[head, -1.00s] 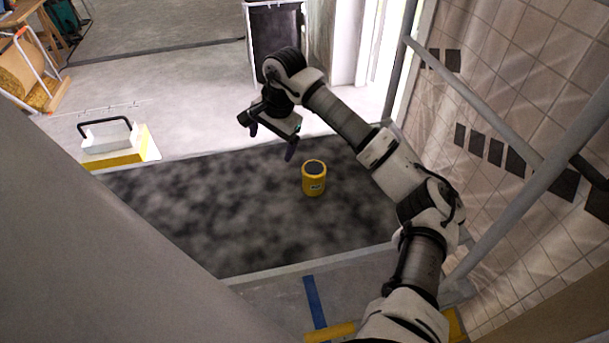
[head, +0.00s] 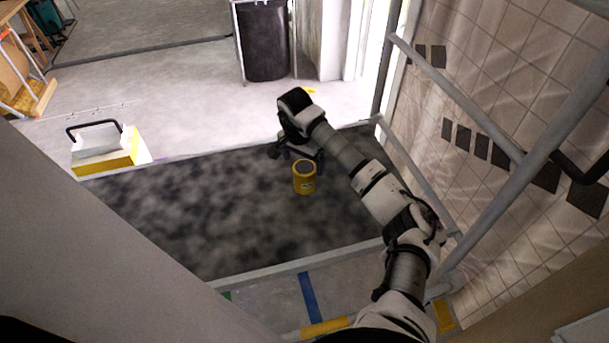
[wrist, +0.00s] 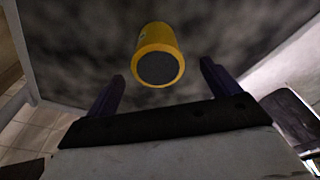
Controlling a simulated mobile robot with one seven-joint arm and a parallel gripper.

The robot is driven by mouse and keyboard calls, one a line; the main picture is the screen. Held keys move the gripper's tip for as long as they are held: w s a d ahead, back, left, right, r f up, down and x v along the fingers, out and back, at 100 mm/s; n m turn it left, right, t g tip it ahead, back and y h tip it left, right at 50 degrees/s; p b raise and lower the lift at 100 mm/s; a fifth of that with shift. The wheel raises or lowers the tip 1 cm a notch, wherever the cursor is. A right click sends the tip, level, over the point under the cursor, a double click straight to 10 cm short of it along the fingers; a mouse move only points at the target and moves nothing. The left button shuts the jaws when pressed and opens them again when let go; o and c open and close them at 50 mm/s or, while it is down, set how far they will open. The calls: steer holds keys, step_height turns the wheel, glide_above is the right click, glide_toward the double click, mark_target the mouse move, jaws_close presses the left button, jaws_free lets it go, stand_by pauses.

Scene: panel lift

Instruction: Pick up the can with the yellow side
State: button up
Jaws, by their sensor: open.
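The can with the yellow side (head: 304,179) stands upright on the dark mottled panel, with a dark grey top. It also shows in the wrist view (wrist: 157,55), above and between my fingertips, with a gap to both. My gripper (head: 287,158) is behind the can in the head view, partly hidden by my own wrist. In the wrist view my gripper (wrist: 162,80) is open and empty, one dark finger on each side.
The dark panel (head: 190,215) is otherwise clear around the can. A grey railing (head: 460,100) and tiled wall run along the right. A white and yellow box (head: 104,148) with a black handle stands at the left. A black bin (head: 263,40) stands at the back.

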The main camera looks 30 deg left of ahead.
mark_target(305, 167)
steer(key=shift+w+d+f+p, duration=0.1)
steer(key=shift+w+f+p, duration=0.1)
steer(key=shift+f, duration=0.7)
steer(key=shift+w+d+f+p, duration=0.1)
steer(key=shift+f+p, duration=0.05)
steer(key=shift+f, duration=0.75)
steer(key=c, duration=1.2)
steer(key=shift+r, duration=0.1)
steer(key=shift+c, duration=0.2)
